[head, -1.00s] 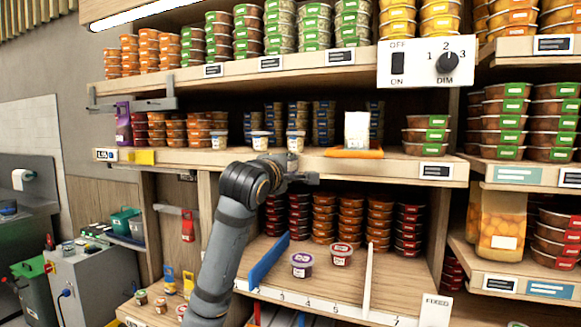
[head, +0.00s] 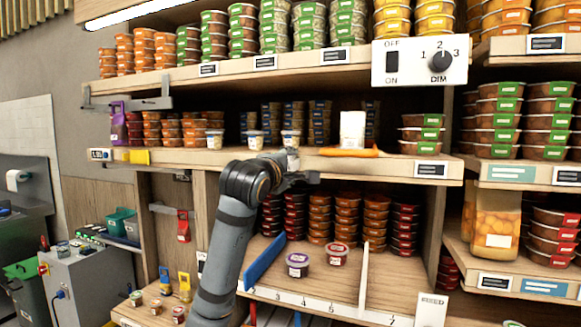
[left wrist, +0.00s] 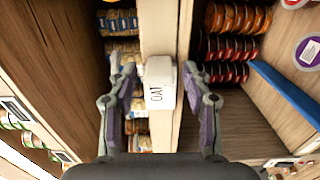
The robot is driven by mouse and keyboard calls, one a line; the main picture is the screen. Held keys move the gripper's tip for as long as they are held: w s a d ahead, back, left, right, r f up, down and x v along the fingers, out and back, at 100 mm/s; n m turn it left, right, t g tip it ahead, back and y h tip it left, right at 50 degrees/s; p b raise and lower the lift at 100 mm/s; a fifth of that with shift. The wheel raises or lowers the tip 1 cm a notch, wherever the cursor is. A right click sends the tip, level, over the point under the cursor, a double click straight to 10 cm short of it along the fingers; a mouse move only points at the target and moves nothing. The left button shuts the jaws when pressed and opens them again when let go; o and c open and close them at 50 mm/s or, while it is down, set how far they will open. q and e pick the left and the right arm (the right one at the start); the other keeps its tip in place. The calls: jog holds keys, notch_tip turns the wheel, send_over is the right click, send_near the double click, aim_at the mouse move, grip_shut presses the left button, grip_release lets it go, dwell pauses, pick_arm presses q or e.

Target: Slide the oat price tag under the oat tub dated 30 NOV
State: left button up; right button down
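My left gripper (head: 305,180) is at the front edge of the middle shelf (head: 330,162). In the left wrist view its two fingers (left wrist: 160,82) are apart, one on each side of a white block marked OAT (left wrist: 160,85), which looks like the oat price tag. Gaps show between it and the fingers. Three small pale-lidded tubs stand on the middle shelf: a left one (head: 215,140), a middle one (head: 255,140) and a right one (head: 291,139) just above my gripper. Their dates are too small to read. My right gripper is out of view.
A white block on an orange base (head: 352,132) stands right of the tubs. Below are a blue divider (head: 264,262), a purple-labelled tub (head: 297,265), a red-labelled tub (head: 337,254) and a white divider (head: 364,278). A dimmer panel (head: 425,61) hangs at upper right.

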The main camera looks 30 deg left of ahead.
pick_arm(q)
jog(key=shift+d, duration=0.15)
jog(key=v, duration=1.2)
